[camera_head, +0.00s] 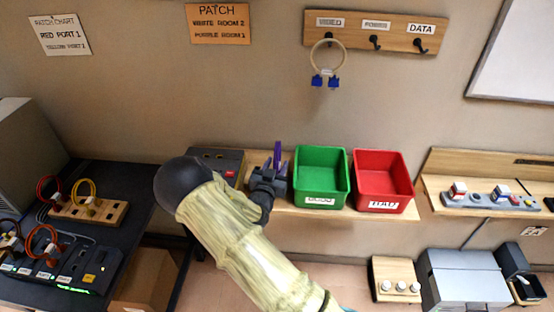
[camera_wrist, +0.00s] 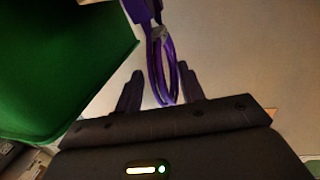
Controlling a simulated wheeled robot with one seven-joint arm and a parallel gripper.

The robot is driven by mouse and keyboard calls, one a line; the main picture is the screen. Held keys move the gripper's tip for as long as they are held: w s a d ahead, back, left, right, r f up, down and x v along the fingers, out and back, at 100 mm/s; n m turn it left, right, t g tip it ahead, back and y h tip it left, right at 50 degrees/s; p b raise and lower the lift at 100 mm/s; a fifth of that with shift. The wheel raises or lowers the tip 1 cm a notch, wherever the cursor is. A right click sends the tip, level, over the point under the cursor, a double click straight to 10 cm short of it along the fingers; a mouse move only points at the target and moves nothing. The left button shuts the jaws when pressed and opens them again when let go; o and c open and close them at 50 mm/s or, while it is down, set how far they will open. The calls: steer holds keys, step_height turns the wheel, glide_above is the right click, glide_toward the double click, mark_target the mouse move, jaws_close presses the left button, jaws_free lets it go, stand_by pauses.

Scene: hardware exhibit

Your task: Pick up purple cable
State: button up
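The purple cable (camera_head: 277,153) stands up at my gripper (camera_head: 272,176) in the head view, left of the green bin. In the wrist view the purple cable (camera_wrist: 158,55) is a narrow loop with purple ends at the top. Its lower loop lies between the two dark fingers of my gripper (camera_wrist: 160,85). The fingers are apart, with a small gap beside the cable on each side. The cable's support is hidden in the head view by my gripper and arm.
The green bin (camera_head: 321,201) stands close right of my gripper, with the red bin (camera_head: 384,207) beyond it. A dark box (camera_head: 222,158) is on the left. A blue-ended cable (camera_head: 327,58) hangs on the wall rack (camera_head: 345,40). A dark desk (camera_head: 128,215) holds other cables.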

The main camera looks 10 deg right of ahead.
stand_by(0.3)
jaws_close()
step_height(320, 180, up, 10)
steer(key=shift+b, duration=0.85)
stand_by(0.3)
